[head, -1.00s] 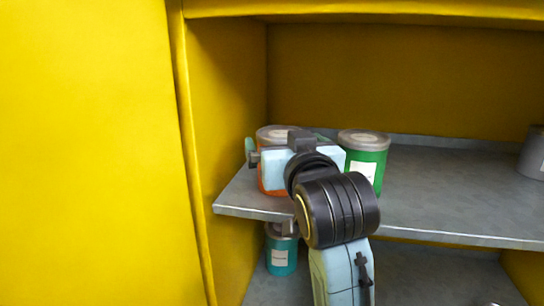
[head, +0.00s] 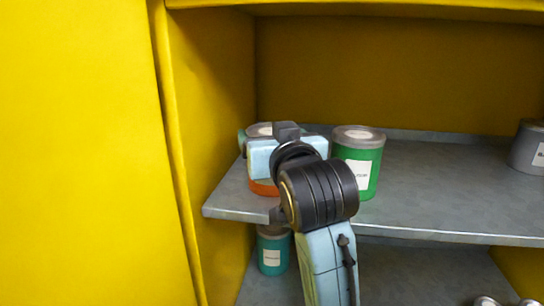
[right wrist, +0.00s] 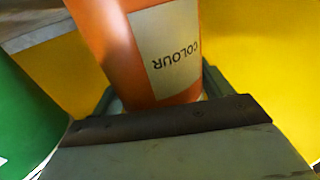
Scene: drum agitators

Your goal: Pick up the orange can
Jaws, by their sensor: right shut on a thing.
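The orange can (head: 262,188) stands at the left end of the upper shelf in the head view, mostly hidden behind my right gripper (head: 265,138). Its pale lid and a strip of its orange side show. In the right wrist view the orange can (right wrist: 118,45) fills the space between the fingers of my right gripper (right wrist: 158,92), with a white label reading "COLOUR" upside down. The right gripper is shut on the can. I cannot tell a gap between the can and the shelf. My left gripper is not in view.
A green can (head: 362,170) stands close on the right of the orange can. A grey can (head: 528,150) is at the far right of the upper shelf (head: 440,200). A teal can (head: 272,252) stands on the lower shelf. Yellow cabinet walls (head: 215,110) close in the left side.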

